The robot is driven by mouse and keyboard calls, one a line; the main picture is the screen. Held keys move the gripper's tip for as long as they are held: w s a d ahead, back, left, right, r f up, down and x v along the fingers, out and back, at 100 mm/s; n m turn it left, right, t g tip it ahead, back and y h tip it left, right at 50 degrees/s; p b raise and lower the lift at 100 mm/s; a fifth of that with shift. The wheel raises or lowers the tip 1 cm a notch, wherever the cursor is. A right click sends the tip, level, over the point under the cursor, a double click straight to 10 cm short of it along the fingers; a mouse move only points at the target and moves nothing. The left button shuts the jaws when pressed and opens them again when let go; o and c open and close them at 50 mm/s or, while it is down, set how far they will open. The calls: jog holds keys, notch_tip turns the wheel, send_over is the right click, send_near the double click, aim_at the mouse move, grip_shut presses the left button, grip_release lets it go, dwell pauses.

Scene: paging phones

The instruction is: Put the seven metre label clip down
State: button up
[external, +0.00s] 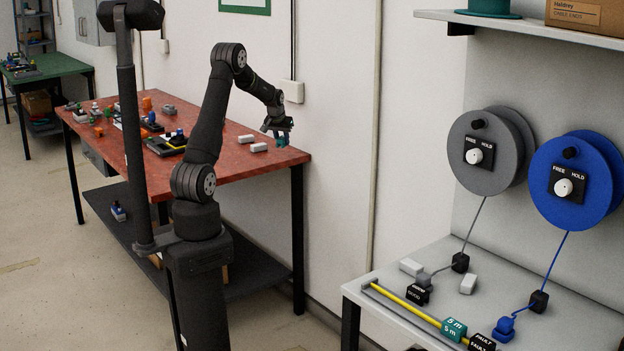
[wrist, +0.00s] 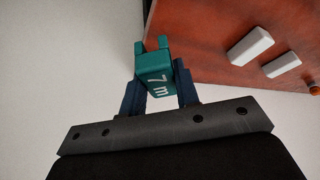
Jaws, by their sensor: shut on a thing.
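The seven metre label clip (wrist: 153,72) is teal with "7 m" in white on its face. My gripper (wrist: 160,85) is shut on it, with a dark blue finger on each side. In the external view my gripper (external: 277,126) holds the clip (external: 282,140) at the right end of the red-topped table (external: 285,156). In the wrist view the clip is over pale floor or wall, beside the table's edge. I see no surface touching it from below. A similar teal clip marked "5 m" (external: 453,329) sits on the yellow measuring strip on the grey bench.
Two white blocks (external: 246,139) lie on the red table near my gripper, with several small parts farther left. The grey bench (external: 585,318) at right carries black GOOD (external: 417,294) and FAULT (external: 482,342) blocks. Grey (external: 480,150) and blue (external: 570,180) cable reels hang above it.

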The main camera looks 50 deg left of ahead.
jog(key=s+a+r+n, duration=0.1)
jog(key=s+a+r, duration=0.15)
jog(key=a, duration=0.55)
jog(key=s+a+r+n, duration=0.2)
jog(key=s+a, duration=0.2)
jog(key=a, duration=0.3)
send_over(231, 150)
jog(key=d, duration=0.1)
jog(key=shift+g+y, duration=0.4)
jog(key=f, duration=0.6)
jog(key=shift+s+d+f, duration=0.1)
jog(key=shift+s+f, duration=0.15)
jog(key=shift+f, duration=0.1)
jog(key=shift+s+a+f, duration=0.1)
jog(key=shift+a+f, duration=0.2)
jog(key=shift+f, duration=1.85)
jog(key=shift+f, duration=0.2)
jog(key=o, duration=0.9)
jog(key=shift+o, duration=0.2)
jog(key=shift+r, duration=0.1)
jog(key=v, duration=1.2)
